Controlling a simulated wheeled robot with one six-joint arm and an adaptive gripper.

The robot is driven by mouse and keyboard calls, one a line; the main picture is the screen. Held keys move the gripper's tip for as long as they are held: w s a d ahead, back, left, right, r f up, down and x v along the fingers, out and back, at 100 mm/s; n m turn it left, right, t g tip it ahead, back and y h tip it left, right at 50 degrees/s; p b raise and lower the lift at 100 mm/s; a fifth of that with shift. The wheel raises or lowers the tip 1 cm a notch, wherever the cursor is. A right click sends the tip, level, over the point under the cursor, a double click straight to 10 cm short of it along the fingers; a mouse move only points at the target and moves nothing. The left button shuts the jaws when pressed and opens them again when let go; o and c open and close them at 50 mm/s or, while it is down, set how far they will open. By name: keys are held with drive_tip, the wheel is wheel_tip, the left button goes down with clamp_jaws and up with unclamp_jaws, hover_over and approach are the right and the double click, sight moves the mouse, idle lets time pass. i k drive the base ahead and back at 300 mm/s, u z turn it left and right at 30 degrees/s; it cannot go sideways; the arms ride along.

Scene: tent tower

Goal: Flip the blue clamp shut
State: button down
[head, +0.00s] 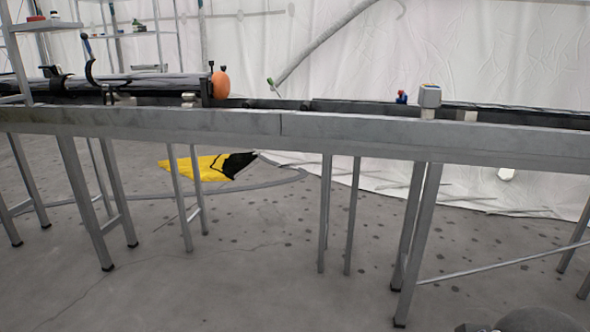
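A curved dark clamp arm with a blue upper end (88,56) stands up at the left, beside the long dark cylinder on the metal frame. It looks swung open, with its upper end clear of the cylinder. It is small here, and its hinge and catch are too small to make out. My gripper is not in view.
A long grey metal rail (240,122) on legs crosses the view in front of the clamp. The dark cylinder (150,84) ends in an orange ball-like part (220,85). A grey box (430,96) sits at the right. A yellow-and-black item (195,168) lies beyond.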

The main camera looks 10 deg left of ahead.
sight(84, 36)
drive_tip(key=i, duration=0.95)
drive_tip(key=u, duration=2.25)
drive_tip(key=i, duration=2.2)
drive_tip(key=z, duration=0.55)
